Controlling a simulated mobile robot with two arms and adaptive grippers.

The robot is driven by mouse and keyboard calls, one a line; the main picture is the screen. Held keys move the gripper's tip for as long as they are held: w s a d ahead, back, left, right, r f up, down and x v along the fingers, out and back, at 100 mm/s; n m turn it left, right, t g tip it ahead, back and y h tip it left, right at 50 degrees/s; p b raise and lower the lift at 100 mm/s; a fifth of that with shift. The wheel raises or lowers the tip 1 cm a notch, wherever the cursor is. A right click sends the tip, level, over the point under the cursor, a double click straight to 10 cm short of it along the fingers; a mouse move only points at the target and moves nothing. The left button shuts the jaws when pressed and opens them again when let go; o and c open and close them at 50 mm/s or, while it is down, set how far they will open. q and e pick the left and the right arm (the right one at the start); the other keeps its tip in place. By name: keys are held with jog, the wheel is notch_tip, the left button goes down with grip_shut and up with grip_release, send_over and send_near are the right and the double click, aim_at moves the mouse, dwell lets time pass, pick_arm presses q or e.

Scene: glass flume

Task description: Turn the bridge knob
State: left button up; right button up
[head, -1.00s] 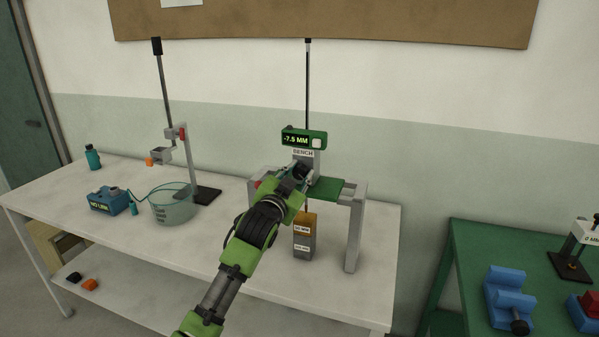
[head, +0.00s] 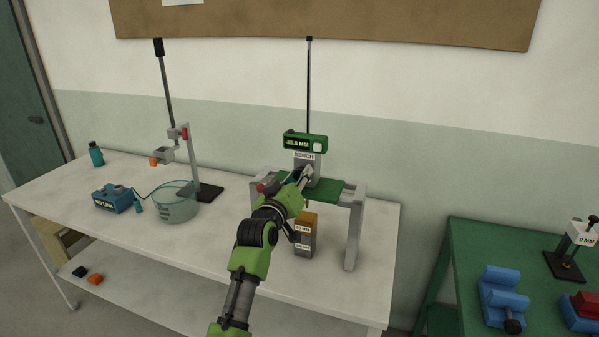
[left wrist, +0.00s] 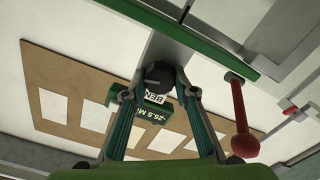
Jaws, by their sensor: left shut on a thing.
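The bridge (head: 356,190) stands on the white bench, with grey posts and a green top plate. A grey block labelled BENCH rises from it, with a green display (head: 304,143) on top. The display reads about -25.5 mm in the left wrist view (left wrist: 152,112). In the left wrist view, a round black knob (left wrist: 158,73) sits on the grey column between my left fingertips (left wrist: 157,82). My left gripper (head: 303,177) is shut on this knob and mostly hides it in the head view. My right gripper is out of view.
A red-ended lever (left wrist: 240,118) sticks out beside my left gripper. An orange-and-grey block (head: 305,236) is under the bridge. A clear beaker (head: 176,206), a stand (head: 208,190) and a blue box (head: 113,198) are to the left. A green table (head: 455,270) is at right.

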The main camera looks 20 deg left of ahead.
pick_arm(q)
jog(key=n+p, duration=0.2)
jog(key=n, duration=0.2)
jog(key=shift+f+n+p, duration=0.15)
jog(key=shift+n+p, duration=0.4)
jog(key=shift+n, duration=1.65)
jog(key=o, duration=1.1)
